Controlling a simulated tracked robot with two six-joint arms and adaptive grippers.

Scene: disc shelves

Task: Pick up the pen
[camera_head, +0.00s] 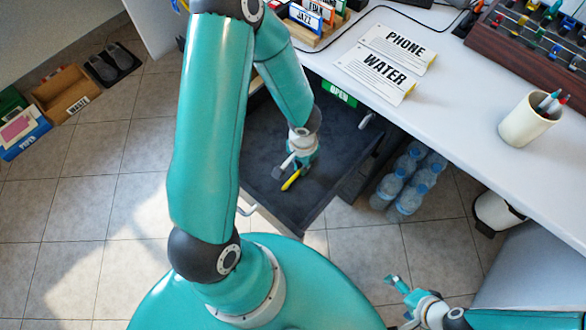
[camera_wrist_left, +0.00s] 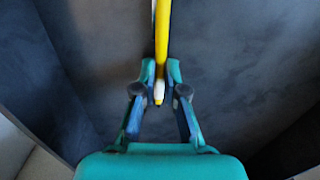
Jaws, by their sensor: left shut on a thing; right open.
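A yellow pen (camera_head: 291,180) shows in the head view inside the open dark drawer (camera_head: 262,135). My left gripper (camera_head: 289,168) reaches down into the drawer and is shut on the pen. In the left wrist view, the pen (camera_wrist_left: 162,45) runs up from between the fingertips of the left gripper (camera_wrist_left: 160,84), with its pale tip towards the palm. Whether the pen touches the drawer floor cannot be told. My right gripper (camera_head: 397,292) is open and empty at the lower right of the head view, over the floor.
A white desk (camera_head: 450,120) runs along the right, with PHONE (camera_head: 398,47) and WATER (camera_head: 375,75) cards and a pen cup (camera_head: 527,120). Water bottles (camera_head: 408,182) stand right of the drawer. A cardboard box (camera_head: 65,95) lies on the floor at left.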

